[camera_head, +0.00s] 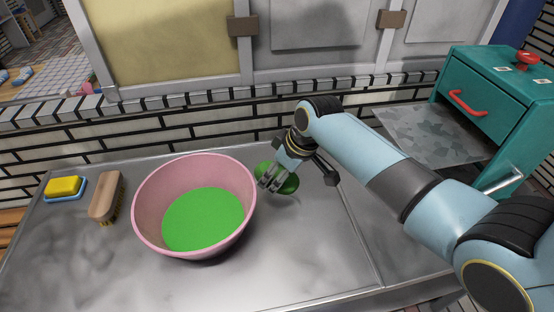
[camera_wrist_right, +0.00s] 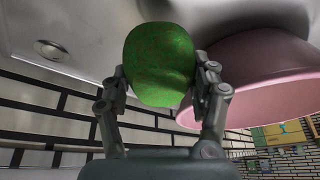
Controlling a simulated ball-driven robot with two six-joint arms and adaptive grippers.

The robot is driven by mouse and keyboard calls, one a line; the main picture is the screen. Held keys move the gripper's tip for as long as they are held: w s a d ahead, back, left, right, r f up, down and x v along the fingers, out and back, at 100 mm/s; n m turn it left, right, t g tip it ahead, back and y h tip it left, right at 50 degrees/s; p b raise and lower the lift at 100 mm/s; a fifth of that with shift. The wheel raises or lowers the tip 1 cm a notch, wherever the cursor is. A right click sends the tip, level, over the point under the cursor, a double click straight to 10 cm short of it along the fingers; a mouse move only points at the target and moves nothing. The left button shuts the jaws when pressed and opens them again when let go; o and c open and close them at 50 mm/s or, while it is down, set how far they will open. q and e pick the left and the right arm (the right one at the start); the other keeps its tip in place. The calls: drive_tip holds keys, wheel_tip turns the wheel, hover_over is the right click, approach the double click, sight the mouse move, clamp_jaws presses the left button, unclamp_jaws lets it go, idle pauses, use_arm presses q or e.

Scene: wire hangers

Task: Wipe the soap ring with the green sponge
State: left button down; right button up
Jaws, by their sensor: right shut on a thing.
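My right gripper (camera_head: 270,181) is shut on the green sponge (camera_head: 288,185), just right of the pink basin on the metal counter. In the right wrist view the rounded green sponge (camera_wrist_right: 160,62) sits between the two fingers of the right gripper (camera_wrist_right: 160,88). The pink basin (camera_head: 150,207) has a bright green inside bottom; it also shows in the right wrist view (camera_wrist_right: 262,88), beside the sponge. I cannot make out a soap ring. I cannot tell whether the sponge touches the counter. My left gripper is not in view.
A wooden brush (camera_head: 106,196) and a yellow soap bar (camera_head: 64,186) on a blue dish lie left of the basin. A teal cabinet (camera_head: 500,110) with red handle stands at the right. The counter (camera_head: 310,250) is clear in front of the sponge. A tiled wall runs behind.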

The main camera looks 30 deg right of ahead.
drive_tip(key=shift+s+r+p, duration=0.1)
drive_tip(key=shift+r+p, duration=0.8)
drive_tip(key=shift+r, duration=0.35)
